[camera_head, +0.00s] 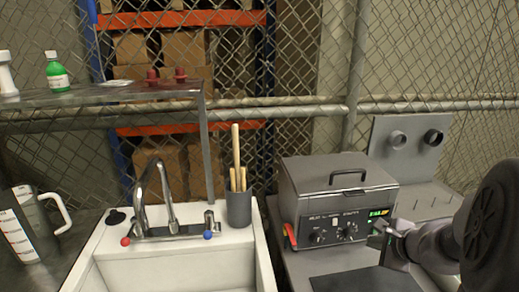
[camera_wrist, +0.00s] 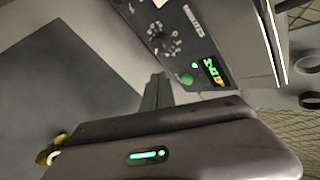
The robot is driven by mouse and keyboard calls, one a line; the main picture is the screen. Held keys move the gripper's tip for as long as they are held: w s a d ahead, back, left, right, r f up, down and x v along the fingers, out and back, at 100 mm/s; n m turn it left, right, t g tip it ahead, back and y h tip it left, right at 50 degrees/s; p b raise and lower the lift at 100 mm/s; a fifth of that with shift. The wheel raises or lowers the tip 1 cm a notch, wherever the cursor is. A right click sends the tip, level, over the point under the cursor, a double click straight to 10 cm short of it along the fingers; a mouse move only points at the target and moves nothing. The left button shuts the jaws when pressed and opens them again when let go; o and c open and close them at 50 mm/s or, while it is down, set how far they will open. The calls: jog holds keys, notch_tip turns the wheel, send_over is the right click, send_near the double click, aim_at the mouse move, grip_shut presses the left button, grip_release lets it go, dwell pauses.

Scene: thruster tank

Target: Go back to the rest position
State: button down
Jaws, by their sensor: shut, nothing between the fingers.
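My gripper (camera_head: 384,238) is at the right of the head view, in front of the right side of the grey ultrasonic tank (camera_head: 300,206). It is shut with nothing held. The tank's lid (camera_head: 338,172) is closed, with a dark handle on top, and its front panel has knobs and a lit green and orange display (camera_head: 378,213). In the wrist view the tank's panel (camera_wrist: 172,30) and display (camera_wrist: 210,72) appear tilted and close. My gripper body fills the bottom of that view, and one finger (camera_wrist: 157,92) shows in front of the panel.
A dark mat (camera_head: 365,280) lies before the tank. Left are a white sink (camera_head: 175,268) with a faucet (camera_head: 150,200), a grey cup of wooden sticks (camera_head: 238,208) and a measuring jug (camera_head: 30,225). A grey stand with two rings (camera_head: 408,150) is behind. A shelf holds a green bottle (camera_head: 57,75).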

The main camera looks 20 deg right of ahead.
jog(key=a+r+n+y, duration=0.2)
jog(key=a+r+n, duration=0.2)
jog(key=a, duration=0.5)
jog(key=a+r+n+y, duration=0.1)
jog(key=a+r+n, duration=0.25)
jog(key=a, duration=0.55)
jog(key=s+a+r+n+g+y, duration=0.2)
jog(key=s+a+n, duration=0.65)
jog(key=a, duration=0.55)
jog(key=s+a+f+n+g+h, duration=0.1)
jog(key=s+n, duration=0.3)
jog(key=s, duration=0.5)
jog(key=shift+a+h, duration=0.3)
jog(key=shift+a, duration=0.05)
